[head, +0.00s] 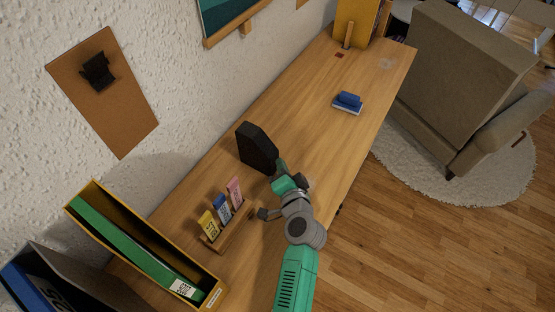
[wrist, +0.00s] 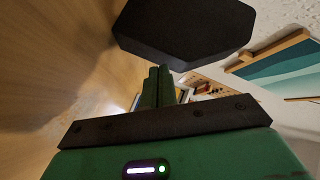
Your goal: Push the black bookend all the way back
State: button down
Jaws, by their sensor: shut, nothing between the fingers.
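The black bookend (head: 256,147) stands upright on the wooden desk, close to the textured wall. In the wrist view the bookend (wrist: 185,30) fills the top middle as a dark angular block. My gripper (head: 281,166) is at the bookend's lower right side in the head view. Its green fingers (wrist: 158,86) are shut together and hold nothing. The fingertips are at or very near the bookend's edge; I cannot tell whether they touch it.
A wooden holder (head: 233,230) with yellow, blue and pink cards stands left of my arm. A yellow file box (head: 150,240) with a green binder is at the lower left. A blue object (head: 348,100) lies farther along the desk (head: 300,100). The desk between is clear.

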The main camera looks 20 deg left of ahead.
jog(key=shift+w+a, duration=0.2)
jog(key=shift+a, duration=0.6)
dwell(0.4)
jog(key=shift+d, duration=0.1)
jog(key=shift+s+d+b, duration=0.2)
jog(key=shift+s+d, duration=0.05)
jog(key=shift+d, duration=0.55)
jog(key=shift+s+d+b, duration=0.2)
jog(key=shift+d, duration=0.55)
jog(key=shift+s+d+b, duration=0.2)
jog(key=shift+s+d, duration=0.05)
jog(key=shift+d, duration=0.55)
